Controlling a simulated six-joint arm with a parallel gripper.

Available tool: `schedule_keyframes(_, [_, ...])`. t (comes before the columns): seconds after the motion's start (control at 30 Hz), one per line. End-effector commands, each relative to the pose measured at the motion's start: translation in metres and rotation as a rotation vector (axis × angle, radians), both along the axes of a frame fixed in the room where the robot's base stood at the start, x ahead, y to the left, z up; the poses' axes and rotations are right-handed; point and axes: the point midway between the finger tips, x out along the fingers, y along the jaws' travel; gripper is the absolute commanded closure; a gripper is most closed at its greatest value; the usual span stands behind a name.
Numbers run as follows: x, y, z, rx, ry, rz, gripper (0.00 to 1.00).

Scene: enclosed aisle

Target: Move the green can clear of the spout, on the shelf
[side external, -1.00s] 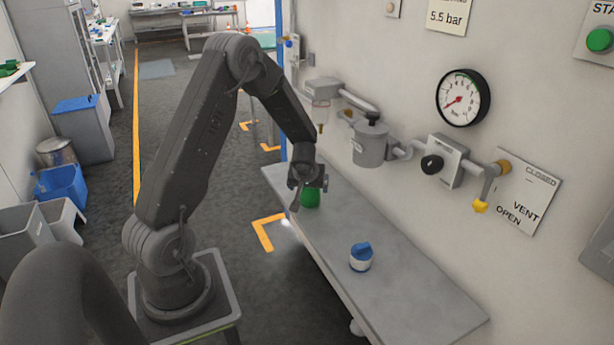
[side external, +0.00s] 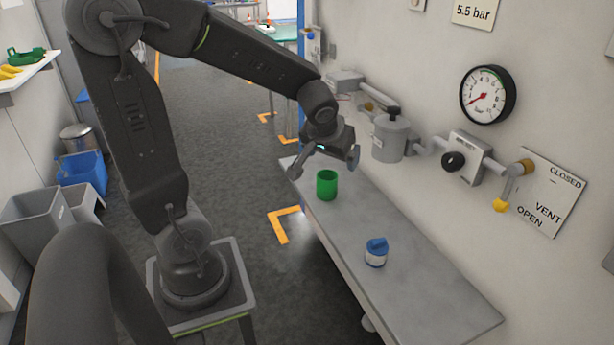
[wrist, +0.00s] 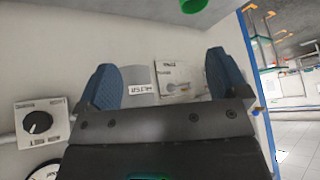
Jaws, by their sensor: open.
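The green can (side external: 327,186) stands upright on the grey shelf (side external: 400,262), near its far end. My gripper (side external: 324,165) is open and empty, above the can, with its fingers spread and apart from it. In the wrist view my two blue finger pads (wrist: 160,85) are wide apart with nothing between them.
A white jar with a blue lid (side external: 376,252) stands nearer on the shelf. A grey pot (side external: 388,138), a knob box (side external: 464,158) and a yellow-tipped vent valve (side external: 502,204) stick out from the wall. The shelf is clear between can and jar and at its near end.

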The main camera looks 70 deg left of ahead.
Motion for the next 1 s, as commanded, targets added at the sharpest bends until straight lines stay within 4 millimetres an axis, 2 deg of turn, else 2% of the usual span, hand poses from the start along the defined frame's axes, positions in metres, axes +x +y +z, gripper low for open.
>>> schedule_keyframes(0.03, [-0.013, -0.022, 0.015, -0.004, 0.000, -0.070, 0.08])
schedule_keyframes(0.2, [-0.063, -0.087, 0.044, -0.044, 0.027, -0.329, 0.08])
schedule_keyframes(0.3, [-0.090, -0.114, 0.053, -0.068, 0.032, -0.470, 0.08])
schedule_keyframes(0.4, [-0.109, -0.132, 0.057, -0.086, 0.033, -0.577, 0.08])
schedule_keyframes(0.57, [-0.122, -0.144, 0.059, -0.098, 0.033, -0.655, 0.08])
schedule_keyframes(1.0, [-0.122, -0.144, 0.059, -0.098, 0.034, -0.658, 0.08])
